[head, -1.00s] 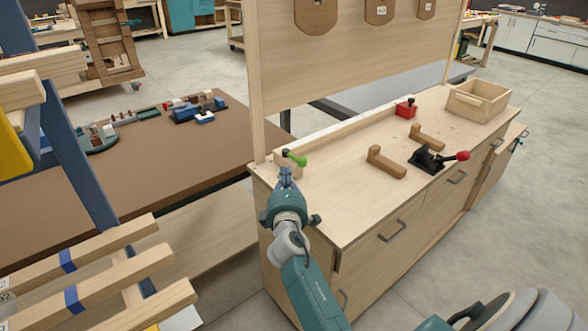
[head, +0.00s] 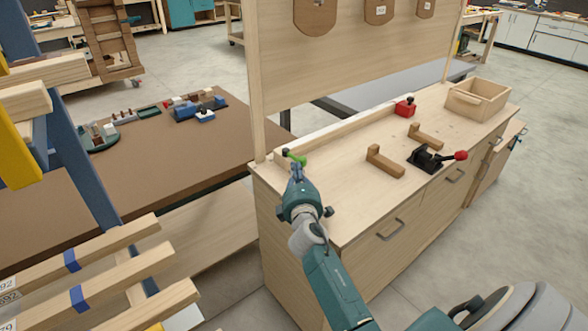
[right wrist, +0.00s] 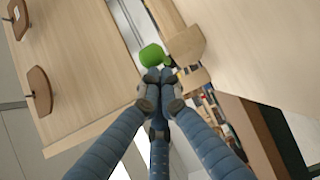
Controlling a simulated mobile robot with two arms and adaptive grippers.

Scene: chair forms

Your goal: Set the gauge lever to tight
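A small lever with a bright green handle (head: 296,158) stands at the back left corner of the wooden workbench (head: 345,205). In the head view its green end points right and slightly toward the front. My right gripper (head: 297,172) is just in front of and below the green handle. In the right wrist view its three blue fingers (right wrist: 160,76) come together at the tips, with nothing visible between them. The green handle (right wrist: 151,57) shows just beyond the tips; I cannot tell whether they touch it. Any setting marks are not readable. My left gripper is not in view.
An upright wooden panel (head: 350,60) stands behind the lever. A lumber rack (head: 75,150) is at left.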

